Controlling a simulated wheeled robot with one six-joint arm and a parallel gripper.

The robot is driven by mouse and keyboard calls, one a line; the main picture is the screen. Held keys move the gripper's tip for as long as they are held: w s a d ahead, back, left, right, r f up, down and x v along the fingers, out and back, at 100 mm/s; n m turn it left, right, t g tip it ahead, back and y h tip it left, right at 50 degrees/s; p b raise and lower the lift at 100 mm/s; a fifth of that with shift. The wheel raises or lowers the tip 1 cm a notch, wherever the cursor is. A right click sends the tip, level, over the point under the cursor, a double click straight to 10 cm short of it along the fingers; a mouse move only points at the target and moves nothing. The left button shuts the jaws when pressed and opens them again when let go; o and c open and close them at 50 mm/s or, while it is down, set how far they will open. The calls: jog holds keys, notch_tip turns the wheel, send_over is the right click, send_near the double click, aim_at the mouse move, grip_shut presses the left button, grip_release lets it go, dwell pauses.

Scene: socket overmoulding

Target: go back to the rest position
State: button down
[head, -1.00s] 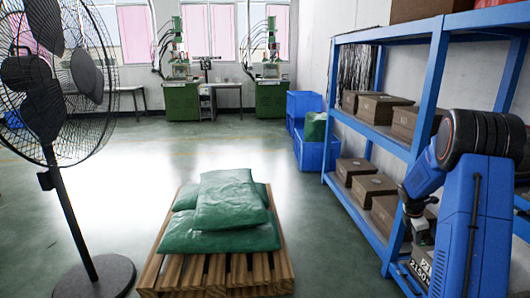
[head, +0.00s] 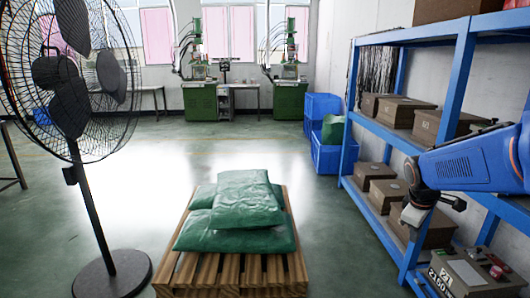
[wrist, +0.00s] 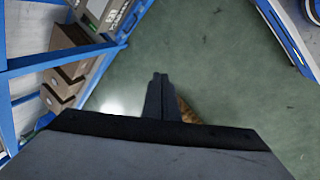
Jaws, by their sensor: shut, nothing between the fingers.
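My gripper (wrist: 160,78) shows in the wrist view with its two dark fingers together and nothing between them. Below them lies bare green floor. In the head view my blue arm comes in from the right edge, in front of the shelf rack. The small dark gripper (head: 411,217) hangs at its end, pointing down, near the boxes of the lower shelf. Whether it touches anything there is hard to tell, but in the wrist view the fingers are clear of the shelf.
The blue shelf rack (head: 456,75) with several brown boxes stands on the right. A grey labelled machine (head: 470,272) is at the lower right. Green sacks (head: 245,200) lie on a wooden pallet (head: 230,270). A fan (head: 98,210) stands left. Open floor lies behind.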

jog(key=s+a+m+t+y, duration=0.1)
jog(key=s+a+m, duration=0.2)
jog(key=s+a, duration=0.5)
jog(key=s+a+r+m+t+y, duration=0.1)
jog(key=s+a+m, duration=0.3)
jog(key=s, duration=1.2)
jog(key=shift+a+m+y, duration=0.3)
jog(key=shift+a+y, duration=0.1)
jog(key=shift+a, duration=1.55)
jog(key=shift+s+r, duration=0.1)
